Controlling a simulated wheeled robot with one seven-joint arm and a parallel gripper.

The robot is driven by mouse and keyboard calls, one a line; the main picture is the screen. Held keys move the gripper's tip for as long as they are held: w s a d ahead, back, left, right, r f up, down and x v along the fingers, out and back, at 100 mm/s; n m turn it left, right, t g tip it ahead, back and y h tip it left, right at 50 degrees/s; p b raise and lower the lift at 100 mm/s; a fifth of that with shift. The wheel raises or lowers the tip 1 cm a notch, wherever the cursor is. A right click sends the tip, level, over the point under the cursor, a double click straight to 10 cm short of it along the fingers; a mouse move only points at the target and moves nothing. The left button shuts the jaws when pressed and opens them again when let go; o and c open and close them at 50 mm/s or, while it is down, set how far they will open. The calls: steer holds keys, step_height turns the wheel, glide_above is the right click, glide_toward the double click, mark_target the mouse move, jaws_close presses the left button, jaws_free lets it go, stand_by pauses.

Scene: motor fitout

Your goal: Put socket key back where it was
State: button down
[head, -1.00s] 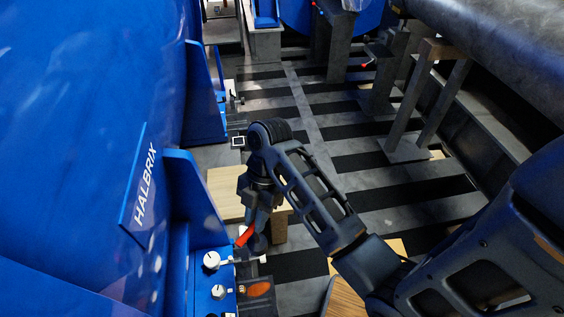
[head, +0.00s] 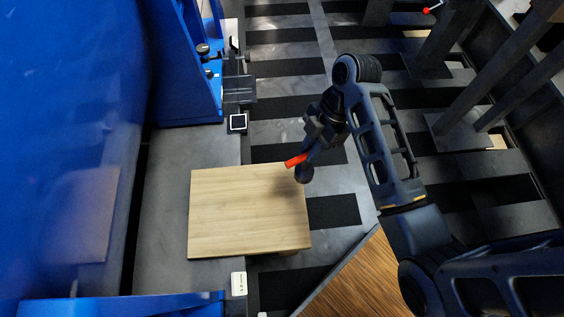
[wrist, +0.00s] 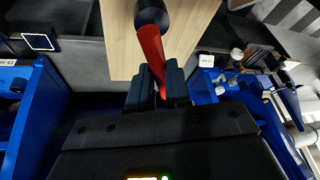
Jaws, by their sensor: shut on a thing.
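The socket key shows a red handle (head: 296,160) and a dark round end (head: 304,173) in the head view. My gripper (head: 311,150) is shut on it and holds it in the air by the right edge of a light wooden board. In the wrist view my gripper (wrist: 158,85) has both fingers closed around the red shaft (wrist: 150,45), with the dark cylindrical end (wrist: 152,14) pointing away from the palm.
The light wooden board (head: 240,215) is bare and lies over a grey ledge (head: 165,190) beside the large blue machine (head: 70,120). A brown wooden surface (head: 360,280) is at the lower right. The striped floor (head: 285,75) beyond the board looks open.

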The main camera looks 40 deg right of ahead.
steer(key=w+a+f+b, duration=0.2)
steer(key=w+a+f, duration=0.3)
steer(key=f, duration=0.4)
steer(key=shift+w, duration=0.25)
steer(key=shift+f, duration=0.2)
steer(key=c, duration=1.1)
jaws_free()
steer(key=shift+o, duration=0.2)
steer(key=shift+r, duration=0.1)
steer(key=p+v, duration=0.2)
steer(key=v, duration=1)
